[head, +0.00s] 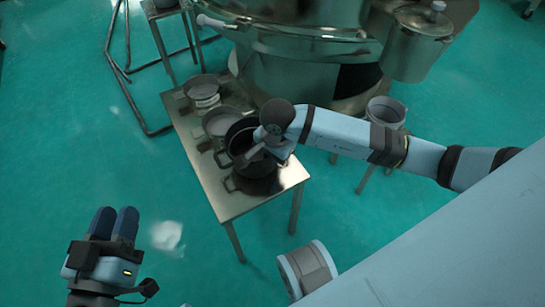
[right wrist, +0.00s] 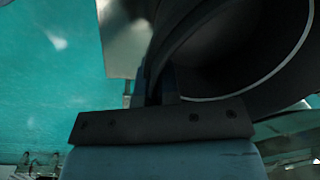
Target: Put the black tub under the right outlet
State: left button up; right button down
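A black tub (head: 241,133) is at the front end of the steel table, with its mouth facing up and slightly tilted. My right gripper (head: 268,143) is at its right side, and its fingers are partly hidden. In the right wrist view the tub's dark wall and pale rim (right wrist: 262,92) fill the upper right, with the wall at my fingers (right wrist: 160,86). The gripper seems closed on that wall. Another dark vessel (head: 256,181) with handles shows just below the tub. I cannot make out the right outlet clearly.
The steel table (head: 232,203) also holds several pots (head: 203,87) in a row. The large round sieve machine (head: 290,70) stands behind. A grey bucket (head: 386,111) sits on a stand to the right, below a steel vessel (head: 417,45).

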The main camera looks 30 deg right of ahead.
jog(key=c, duration=1.8)
grip_release()
jog(key=shift+f, duration=0.1)
jog(key=o, duration=0.4)
jog(key=shift+o, duration=0.2)
